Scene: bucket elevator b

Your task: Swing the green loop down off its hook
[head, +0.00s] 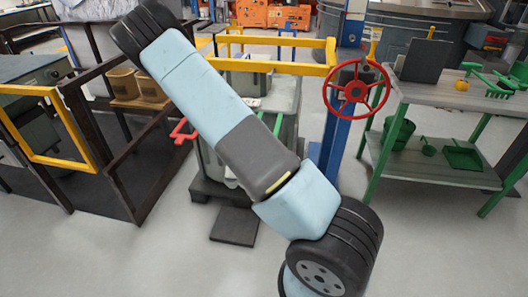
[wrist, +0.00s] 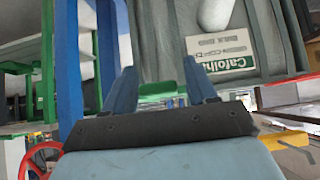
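In the wrist view, a green piece (wrist: 158,89) shows between and beyond the two blue fingers of my gripper (wrist: 160,66). It looks like a short bar; I cannot tell whether it is the green loop, and no hook is clear. The fingers are apart, with nothing visibly held between them. I cannot tell how far the green piece is from them. In the head view my arm crosses the middle and hides part of the grey machine (head: 287,100); my gripper cannot be made out there.
A red handwheel (head: 354,91) sits on a blue post (head: 334,140) right of my arm. A yellow rail (head: 275,68) runs behind it. A workbench (head: 450,98) with green tools stands at right, dark railings (head: 105,140) at left.

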